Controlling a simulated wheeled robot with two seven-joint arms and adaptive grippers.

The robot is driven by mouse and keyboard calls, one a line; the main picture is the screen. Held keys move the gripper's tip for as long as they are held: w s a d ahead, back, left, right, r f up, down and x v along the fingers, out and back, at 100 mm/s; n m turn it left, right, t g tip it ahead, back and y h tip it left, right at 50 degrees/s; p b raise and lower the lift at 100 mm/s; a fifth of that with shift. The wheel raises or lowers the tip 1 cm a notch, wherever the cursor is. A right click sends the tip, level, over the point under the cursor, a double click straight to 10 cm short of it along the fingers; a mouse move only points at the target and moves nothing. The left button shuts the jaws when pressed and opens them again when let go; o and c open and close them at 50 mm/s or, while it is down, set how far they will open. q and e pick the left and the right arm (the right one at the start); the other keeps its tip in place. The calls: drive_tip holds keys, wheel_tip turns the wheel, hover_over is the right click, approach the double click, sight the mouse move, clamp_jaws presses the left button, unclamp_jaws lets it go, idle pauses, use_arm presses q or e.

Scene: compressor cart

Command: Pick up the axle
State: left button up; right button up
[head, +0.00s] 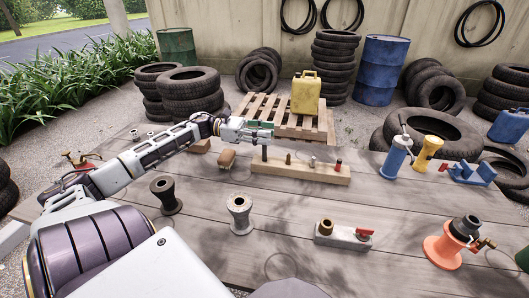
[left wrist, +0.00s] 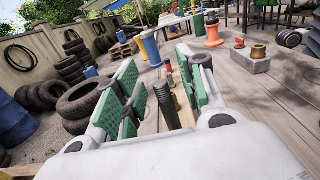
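A wooden block (head: 300,172) on the table holds a row of upright pegs. The dark rod (head: 264,153) at its left end is the likely axle, though I cannot be sure. My left gripper (head: 268,131) is at the top of this rod. In the left wrist view, the dark ribbed rod (left wrist: 166,104) stands between the two green-padded fingers of the left gripper (left wrist: 158,78), which are apart. I cannot tell whether either pad touches it. My right gripper is not in view.
Other pegs, including a red one (head: 338,165), stand close by along the block. Two spools (head: 240,214) (head: 166,194) and a grey block with a red valve (head: 343,237) stand in front. A blue cylinder (head: 395,158) and an orange fitting (head: 443,250) are at right.

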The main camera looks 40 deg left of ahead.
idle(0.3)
use_arm(q)
clamp_jaws()
idle(0.3)
